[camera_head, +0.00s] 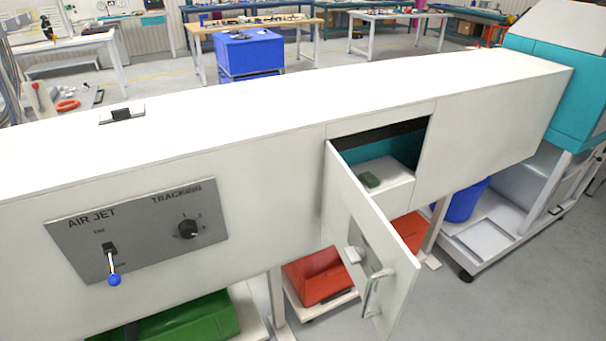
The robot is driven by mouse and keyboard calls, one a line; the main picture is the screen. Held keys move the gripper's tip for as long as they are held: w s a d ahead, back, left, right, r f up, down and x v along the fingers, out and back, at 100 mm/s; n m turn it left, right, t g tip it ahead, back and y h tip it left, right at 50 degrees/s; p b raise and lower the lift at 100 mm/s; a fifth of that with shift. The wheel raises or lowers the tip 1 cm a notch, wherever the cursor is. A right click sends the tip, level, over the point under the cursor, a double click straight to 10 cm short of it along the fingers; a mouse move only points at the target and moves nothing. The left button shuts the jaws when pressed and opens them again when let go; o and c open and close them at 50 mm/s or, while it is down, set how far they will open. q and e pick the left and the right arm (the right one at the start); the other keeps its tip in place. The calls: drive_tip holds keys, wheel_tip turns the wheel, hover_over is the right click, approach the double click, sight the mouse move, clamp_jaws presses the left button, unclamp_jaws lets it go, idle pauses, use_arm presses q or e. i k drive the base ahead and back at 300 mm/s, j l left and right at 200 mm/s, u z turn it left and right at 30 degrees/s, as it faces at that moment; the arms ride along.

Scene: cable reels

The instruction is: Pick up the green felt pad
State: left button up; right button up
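The green felt pad (369,180) is a small dark green block. It lies on a white ledge (392,190) inside an open compartment in the long white cabinet (270,115). The compartment door (365,235) is swung open toward me and hangs in front of the left part of the opening. It has a metal handle (372,292) and a latch (353,255). Neither of my grippers shows in the head view.
A grey panel (140,228) with a blue-tipped lever (113,280) and a knob (189,229) is on the cabinet's left front. Below stand a green bin (190,322) and a red bin (318,277). A teal machine (560,75) stands at the right end.

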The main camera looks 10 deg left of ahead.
sight(370, 181)
drive_tip(key=i+l+u, duration=0.2)
drive_tip(key=u, duration=0.15)
drive_tip(key=i+l+u, duration=0.15)
drive_tip(key=l+u, duration=0.15)
drive_tip(key=i+l+u, duration=0.1)
drive_tip(key=l+u, duration=0.9)
drive_tip(key=l, duration=0.15)
drive_tip(key=i, duration=0.05)
